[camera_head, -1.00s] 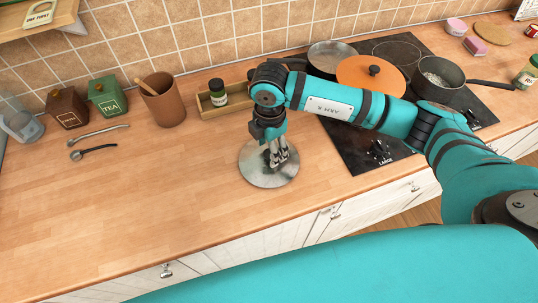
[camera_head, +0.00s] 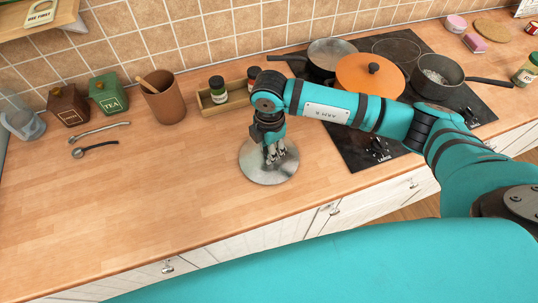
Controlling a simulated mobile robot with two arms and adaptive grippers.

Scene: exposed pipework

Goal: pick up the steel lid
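The steel lid (camera_head: 252,170) is a round, shiny grey disc lying on the wooden counter, left of the hob. My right gripper (camera_head: 275,157) points down over the middle of the lid, with its fingers at the lid's centre. The fingers hide the lid's middle, so I cannot see a knob or whether they are closed on one. My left gripper is not in view.
A wooden tray (camera_head: 210,109) with spice jars stands behind the lid. An orange lid (camera_head: 352,74), a pan (camera_head: 322,66) and a saucepan (camera_head: 440,86) are on the hob (camera_head: 365,150). The counter's left front (camera_head: 120,210) is clear.

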